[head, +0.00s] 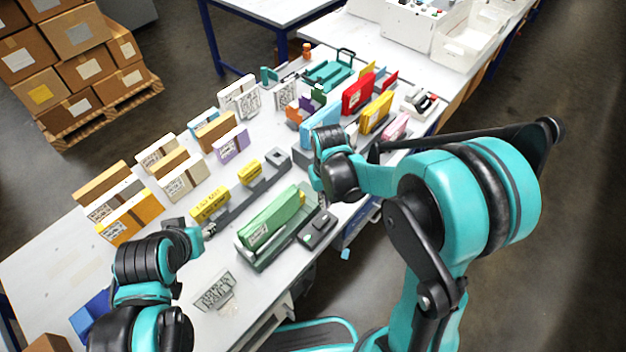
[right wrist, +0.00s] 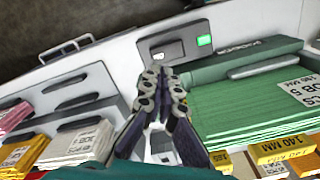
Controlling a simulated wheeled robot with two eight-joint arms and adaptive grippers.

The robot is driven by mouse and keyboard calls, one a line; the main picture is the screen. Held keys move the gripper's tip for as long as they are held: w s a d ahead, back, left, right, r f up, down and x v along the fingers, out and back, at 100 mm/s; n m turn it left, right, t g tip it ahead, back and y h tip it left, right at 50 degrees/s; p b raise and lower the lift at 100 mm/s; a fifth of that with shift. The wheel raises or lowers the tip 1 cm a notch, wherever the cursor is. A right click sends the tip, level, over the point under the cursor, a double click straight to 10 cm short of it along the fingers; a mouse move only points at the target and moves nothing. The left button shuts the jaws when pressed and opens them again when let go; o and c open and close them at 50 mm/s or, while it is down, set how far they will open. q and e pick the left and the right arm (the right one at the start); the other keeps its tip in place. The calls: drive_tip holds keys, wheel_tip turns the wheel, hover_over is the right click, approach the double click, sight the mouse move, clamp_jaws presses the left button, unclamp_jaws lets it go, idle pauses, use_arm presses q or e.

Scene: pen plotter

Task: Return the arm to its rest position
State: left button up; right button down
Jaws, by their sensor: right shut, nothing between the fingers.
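My right arm comes in from the right in the head view, bent at the elbow. Its gripper (head: 322,198) is over the table's front edge, near a small dark device with a green screen (head: 318,230). In the right wrist view the right gripper (right wrist: 165,84) is shut and empty, its fingertips together just below that device (right wrist: 192,45) in the picture. Contact cannot be told. My left arm is at the lower left, with its gripper (head: 207,230) near the front of the table; its fingers are too small and hidden to read.
The white table (head: 50,245) holds several upright boxes and packs. A green stack (head: 270,222) in a green tray lies left of my right gripper. Red (head: 357,94) and yellow (head: 377,113) packs stand behind it. Open floor (head: 570,240) is at the right.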

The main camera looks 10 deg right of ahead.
use_arm(q)
drive_tip(key=shift+f+b, duration=1.15)
use_arm(e)
drive_tip(key=s+d+r+t, duration=0.2)
drive_tip(key=s+r+t, duration=0.1)
drive_tip(key=s+r, duration=0.2)
drive_tip(key=s+d+r+m+t, duration=0.1)
drive_tip(key=s+d+r+t, duration=0.1)
drive_tip(key=s+r+t, duration=0.2)
drive_tip(key=shift+s+d+r+m, duration=0.35)
drive_tip(key=shift+s+r, duration=0.3)
drive_tip(key=shift+r, duration=0.55)
use_arm(q)
drive_tip(key=shift+s+a+r+p, duration=0.4)
drive_tip(key=shift+s+r+p, duration=0.05)
drive_tip(key=shift+r+p, duration=0.15)
drive_tip(key=shift+s+a+r+p, duration=0.35)
drive_tip(key=shift+s+r+p, duration=0.05)
drive_tip(key=shift+r+p, duration=0.15)
use_arm(e)
drive_tip(key=w+a+f+m+g, duration=0.4)
drive_tip(key=w+a+m+g, duration=0.2)
drive_tip(key=w+m, duration=0.3)
drive_tip(key=shift+a+m+g, duration=0.2)
drive_tip(key=shift+m+g, duration=0.4)
drive_tip(key=shift+m, duration=0.05)
